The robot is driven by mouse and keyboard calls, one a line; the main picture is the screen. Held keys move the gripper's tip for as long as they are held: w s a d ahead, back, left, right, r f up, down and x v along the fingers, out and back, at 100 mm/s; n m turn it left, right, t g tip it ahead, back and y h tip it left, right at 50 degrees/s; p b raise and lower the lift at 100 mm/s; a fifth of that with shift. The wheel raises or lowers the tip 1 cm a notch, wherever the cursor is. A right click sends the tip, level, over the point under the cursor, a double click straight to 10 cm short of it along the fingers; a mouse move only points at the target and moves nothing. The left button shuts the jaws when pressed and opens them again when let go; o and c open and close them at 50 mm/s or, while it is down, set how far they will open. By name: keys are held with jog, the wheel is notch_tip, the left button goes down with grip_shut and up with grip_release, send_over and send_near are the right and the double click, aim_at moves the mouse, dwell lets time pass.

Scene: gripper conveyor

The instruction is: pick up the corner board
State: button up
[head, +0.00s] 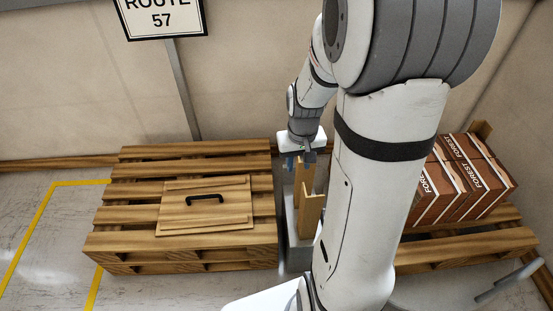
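Tan corner boards stand upright in a narrow gap between two pallets. The nearer corner board (311,209) shows an angled, L-shaped form. Another upright tan piece (303,174) stands just behind it, directly below my gripper. My gripper (301,161) points down at the top of this rear piece, with a blue part showing at its left. It is small and partly overlapped, so I cannot tell whether the fingers touch the board or how wide they are apart. The lower ends of the boards are partly hidden in a grey holder (292,222).
The left wooden pallet (135,217) bears a flat wooden panel (175,213) with a black handle (205,199). The right pallet (480,243) bears brown FOREST boxes (465,187), partly hidden by my arm. A wall stands close behind. Floor at left is clear, with yellow lines.

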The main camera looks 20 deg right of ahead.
aim_at(304, 189)
jog(key=shift+m+g, duration=0.4)
jog(key=d+f+b, duration=0.1)
jog(key=f, duration=0.4)
jog(key=w+d+f+b, duration=0.1)
jog(key=f+b, duration=0.1)
jog(key=f, duration=0.3)
jog(key=w+d+f+b, duration=0.1)
jog(key=f, duration=0.4)
jog(key=shift+d+f, duration=0.2)
jog(key=shift+d, duration=0.2)
jog(key=f, duration=0.1)
jog(key=f+b, duration=0.1)
jog(key=f, duration=0.1)
jog(key=f+b, duration=0.1)
jog(key=f, duration=0.1)
jog(key=shift+w+d, duration=0.1)
jog(key=shift+w, duration=0.15)
grip_shut()
